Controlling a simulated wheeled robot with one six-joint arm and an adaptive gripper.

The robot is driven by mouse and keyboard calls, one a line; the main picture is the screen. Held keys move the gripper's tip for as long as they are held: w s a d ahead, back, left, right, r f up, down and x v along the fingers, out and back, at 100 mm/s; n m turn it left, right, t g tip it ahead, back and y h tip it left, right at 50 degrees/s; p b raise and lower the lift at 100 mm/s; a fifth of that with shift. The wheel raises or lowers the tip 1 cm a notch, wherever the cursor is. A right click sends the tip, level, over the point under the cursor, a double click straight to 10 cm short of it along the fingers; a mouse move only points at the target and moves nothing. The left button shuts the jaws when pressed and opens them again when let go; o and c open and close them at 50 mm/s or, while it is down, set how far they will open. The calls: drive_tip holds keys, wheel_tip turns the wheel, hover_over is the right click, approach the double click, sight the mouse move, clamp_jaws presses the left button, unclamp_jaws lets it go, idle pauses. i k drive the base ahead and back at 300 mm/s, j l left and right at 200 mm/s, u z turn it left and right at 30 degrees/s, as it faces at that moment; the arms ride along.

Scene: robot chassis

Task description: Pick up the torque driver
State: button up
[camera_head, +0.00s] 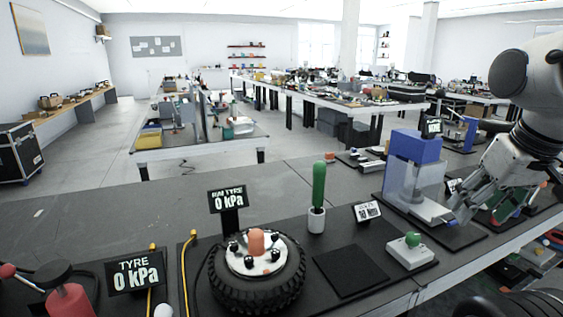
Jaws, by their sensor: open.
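What looks like the torque driver, a tall green handle (319,185), stands upright in a white cup-like holder (316,220) in the middle of the bench. Its lower end is hidden in the holder. My gripper (462,208) is at the right, well apart from the driver, over the area beside the blue-topped press-like device. It is open, and I see nothing held in it. The fingers are small in this view.
The blue-topped device (408,175) stands between driver and arm. Bench behind the driver is mostly clear.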

sight(319, 167)
drive_tip(key=l+u, duration=0.35)
drive_tip(key=l, duration=0.25)
drive_tip(key=k+l+u, duration=0.3)
drive_tip(key=l, duration=0.25)
drive_tip(key=i+l, duration=0.05)
drive_tip(key=i, duration=0.05)
